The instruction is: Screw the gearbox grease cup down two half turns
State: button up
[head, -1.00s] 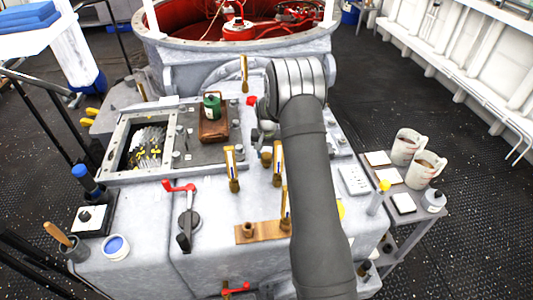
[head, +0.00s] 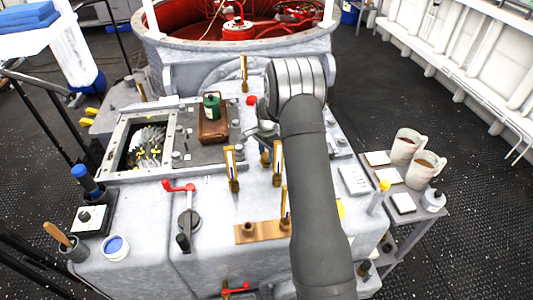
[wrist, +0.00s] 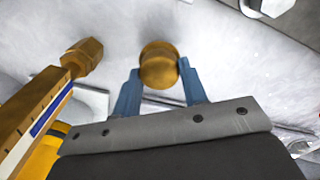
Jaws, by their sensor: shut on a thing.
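The grease cup, a round brass cap (wrist: 159,66), sits between the two blue fingers of my gripper (wrist: 159,72) in the wrist view. The fingers are shut on opposite sides of it. In the head view, my arm and gripper (head: 265,140) are over the pale gearbox top (head: 215,207), and only a little of the brass cup (head: 265,159) shows beside the brass gauges. Its thread and lower part are hidden, so I cannot tell how far down it is screwed.
A brass gauge (wrist: 40,110) stands close left of my gripper in the wrist view. In the head view, upright brass gauges (head: 231,168) stand close by. A red-handled lever (head: 180,187) and a green can (head: 211,107) on a brown tray (head: 213,131) are farther left.

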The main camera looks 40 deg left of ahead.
aim_at(267, 155)
jog(key=shift+r+m, duration=0.1)
jog(key=shift+m, duration=0.4)
jog(key=o, duration=1)
notch_tip(267, 155, up, 17)
jog(key=shift+r, duration=0.2)
